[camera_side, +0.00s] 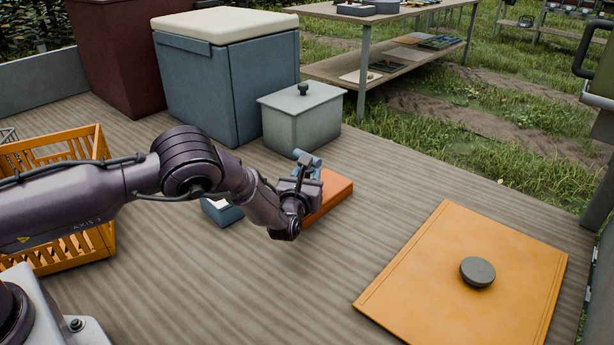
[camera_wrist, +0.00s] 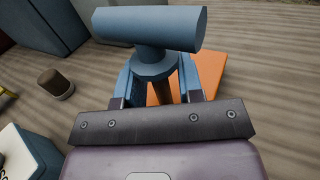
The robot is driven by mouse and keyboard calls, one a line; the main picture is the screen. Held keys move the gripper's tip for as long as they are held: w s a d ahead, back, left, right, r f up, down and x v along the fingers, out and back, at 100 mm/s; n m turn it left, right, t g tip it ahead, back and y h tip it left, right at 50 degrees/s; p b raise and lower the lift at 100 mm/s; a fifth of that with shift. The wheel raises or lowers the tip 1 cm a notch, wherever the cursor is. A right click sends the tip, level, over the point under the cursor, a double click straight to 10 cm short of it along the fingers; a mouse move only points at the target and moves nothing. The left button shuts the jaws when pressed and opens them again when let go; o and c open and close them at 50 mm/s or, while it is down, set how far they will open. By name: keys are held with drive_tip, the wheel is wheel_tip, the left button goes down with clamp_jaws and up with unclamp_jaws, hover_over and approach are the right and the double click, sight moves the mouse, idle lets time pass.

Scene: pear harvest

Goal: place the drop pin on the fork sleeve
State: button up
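The drop pin appears to be the blue-grey T-shaped piece (camera_wrist: 160,25) in the wrist view, with a round crossbar, a collar and a darker shaft below. My gripper (camera_wrist: 158,88) has its blue fingers on either side of the pin just under the crossbar and appears shut on it. In the side view my gripper (camera_side: 302,185) is beside an orange block (camera_side: 335,190), with the pin's crossbar (camera_side: 307,158) at the top. The block (camera_wrist: 210,72) lies behind the pin in the wrist view. I cannot tell which thing is the fork sleeve. The pin's lower end is hidden.
A small brown cylinder (camera_wrist: 55,85) stands at left in the wrist view. A blue box (camera_side: 222,212), an orange crate (camera_side: 60,255), a lidded grey pot (camera_side: 300,120) and a large cooler (camera_side: 225,80) stand around. An orange board (camera_side: 430,285) carries a grey disc (camera_side: 478,271).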

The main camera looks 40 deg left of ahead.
drive_tip(key=shift+o, duration=0.2)
drive_tip(key=shift+r, duration=0.15)
drive_tip(key=shift+s+d, duration=0.15)
drive_tip(key=shift+s, duration=0.05)
drive_tip(key=v, duration=1.1)
drive_tip(key=shift+s+d, duration=0.1)
drive_tip(key=shift+s, duration=0.2)
drive_tip(key=s+a+r+n+g+y, duration=0.2)
drive_tip(key=s+a+r+n+g, duration=0.4)
drive_tip(key=r+n, duration=0.3)
drive_tip(key=s+a+r+n+g+y, duration=0.2)
drive_tip(key=s+a+r+n+g, duration=0.45)
drive_tip(key=r+n, duration=0.35)
drive_tip(key=s+d+r+n+h, duration=0.2)
drive_tip(key=s+r+n+h, duration=0.1)
drive_tip(key=s, duration=0.3)
drive_tip(key=s+d+r+n+t+h, duration=0.1)
drive_tip(key=s+d+r+n+h, duration=0.2)
drive_tip(key=s+n+h, duration=0.1)
drive_tip(key=s+d+r+n+t+h, duration=0.1)
drive_tip(key=s+d+r+n+h, duration=0.1)
drive_tip(key=s, duration=0.6)
drive_tip(key=r+n+h, duration=0.1)
drive_tip(key=n+h, duration=0.1)
drive_tip(key=h, duration=0.1)
drive_tip(key=shift+d+n, duration=0.25)
drive_tip(key=shift+n, duration=0.05)
